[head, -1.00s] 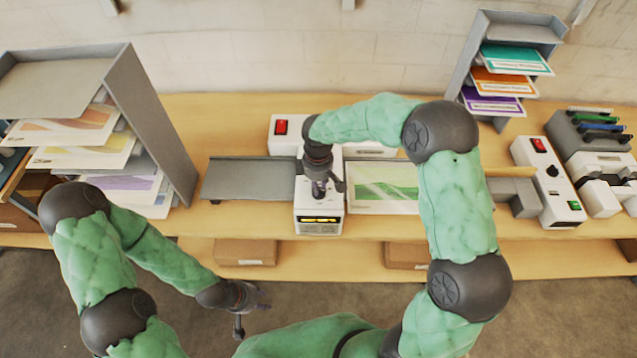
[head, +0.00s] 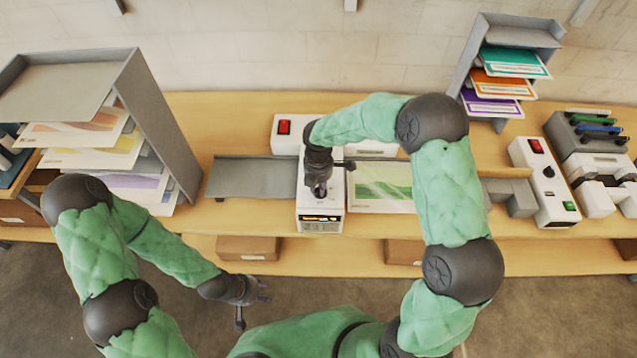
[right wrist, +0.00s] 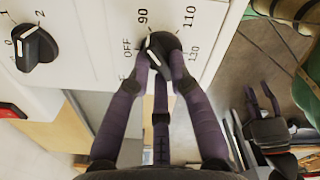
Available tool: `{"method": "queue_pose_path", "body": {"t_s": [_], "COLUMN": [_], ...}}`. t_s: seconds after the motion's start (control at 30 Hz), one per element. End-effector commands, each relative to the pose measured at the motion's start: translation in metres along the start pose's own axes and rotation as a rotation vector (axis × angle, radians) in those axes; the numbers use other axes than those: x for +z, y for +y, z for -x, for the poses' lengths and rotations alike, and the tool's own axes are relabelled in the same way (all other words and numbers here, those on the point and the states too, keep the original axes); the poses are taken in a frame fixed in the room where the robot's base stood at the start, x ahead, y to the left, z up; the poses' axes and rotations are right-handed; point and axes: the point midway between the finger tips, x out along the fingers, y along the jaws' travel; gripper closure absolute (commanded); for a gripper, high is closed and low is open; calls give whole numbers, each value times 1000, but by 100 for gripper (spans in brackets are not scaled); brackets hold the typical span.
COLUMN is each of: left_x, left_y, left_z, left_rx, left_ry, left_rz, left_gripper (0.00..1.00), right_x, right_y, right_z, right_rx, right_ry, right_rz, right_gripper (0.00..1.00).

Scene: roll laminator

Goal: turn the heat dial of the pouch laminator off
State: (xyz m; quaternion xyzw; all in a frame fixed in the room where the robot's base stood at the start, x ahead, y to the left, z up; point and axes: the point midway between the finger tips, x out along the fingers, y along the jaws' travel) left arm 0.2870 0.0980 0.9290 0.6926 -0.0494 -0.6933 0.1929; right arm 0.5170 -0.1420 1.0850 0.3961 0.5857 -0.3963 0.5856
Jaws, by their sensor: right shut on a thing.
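The white pouch laminator (head: 322,211) stands at the middle of the table, with a lit display on its front end. My right gripper (head: 319,188) is over its top and hides the dials in the head view. In the right wrist view the black heat dial (right wrist: 159,53) sits among the marks OFF, 90, 110 and 130. Its white line is on the upper left side, around OFF and 90; the exact setting is unclear. My right gripper's fingers (right wrist: 160,72) are shut around this dial. My left gripper (head: 251,300) is open and empty, in front of the table.
A second black dial (right wrist: 36,46), marked 0, 1, 2, is on the same panel. A grey tray (head: 250,180) lies left of the laminator and a green-printed sheet (head: 382,188) right of it. Paper racks stand at both sides. A white switch box (head: 544,182) is at the right.

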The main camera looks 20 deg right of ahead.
Motion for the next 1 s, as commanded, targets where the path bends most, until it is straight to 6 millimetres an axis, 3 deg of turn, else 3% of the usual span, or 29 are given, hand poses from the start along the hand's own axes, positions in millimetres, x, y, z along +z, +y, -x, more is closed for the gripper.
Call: {"method": "queue_pose_path", "body": {"t_s": [0.7, 1.0], "left_x": [1, 2], "left_y": [13, 17], "left_z": [38, 48], "left_rx": [0, 0], "left_ry": [0, 0], "left_rz": [0, 0], "left_gripper": [60, 60], "right_x": [-1, -2], "right_y": [-4, -5], "right_z": [2, 2], "right_rx": [1, 1], "right_ry": [0, 0], "right_rz": [659, 840], "right_gripper": [100, 100]}}
